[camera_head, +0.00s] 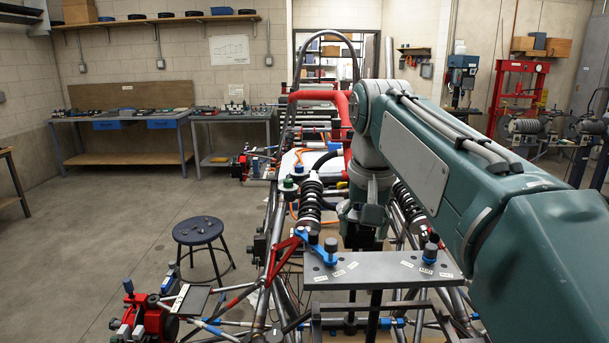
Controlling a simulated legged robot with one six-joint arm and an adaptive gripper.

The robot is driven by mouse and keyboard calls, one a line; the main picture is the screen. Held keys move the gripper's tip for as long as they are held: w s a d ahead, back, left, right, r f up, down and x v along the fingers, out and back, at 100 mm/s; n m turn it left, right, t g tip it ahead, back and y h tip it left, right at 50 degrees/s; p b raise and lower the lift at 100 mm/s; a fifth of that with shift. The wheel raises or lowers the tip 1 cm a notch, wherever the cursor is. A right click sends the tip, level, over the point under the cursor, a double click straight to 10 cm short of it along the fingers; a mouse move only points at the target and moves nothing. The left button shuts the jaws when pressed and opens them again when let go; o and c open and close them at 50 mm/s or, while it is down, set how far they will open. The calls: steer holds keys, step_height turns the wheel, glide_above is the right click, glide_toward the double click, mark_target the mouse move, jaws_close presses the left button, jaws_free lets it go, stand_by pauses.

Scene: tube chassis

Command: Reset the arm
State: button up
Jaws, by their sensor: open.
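My green arm (440,150) reaches from the lower right over the tube chassis (270,255) and bends down at its far end. My gripper (363,232) hangs below that bend, pointing down, just beyond the grey plate with white labels (385,269). Its jaws are open and nothing shows between them. The fingertips are small and partly lost against the dark frame parts, so I cannot tell whether they touch anything.
Coil-over shocks (309,204) and a red tube (335,105) stand close around the gripper. A round stool (198,231) stands left of the chassis. Workbenches (125,116) line the back wall, and a red press (517,90) stands at the back right.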

steer(key=s+d+f+t, duration=0.2)
steer(key=s+d+f, duration=0.1)
steer(key=s+f, duration=0.5)
steer(key=s+d+f+n+t, duration=0.1)
steer(key=s+d+f, duration=0.2)
steer(key=s+f, duration=0.6)
steer(key=shift+s+f+t, duration=0.25)
steer(key=shift+s+t, duration=0.15)
steer(key=shift+s, duration=0.75)
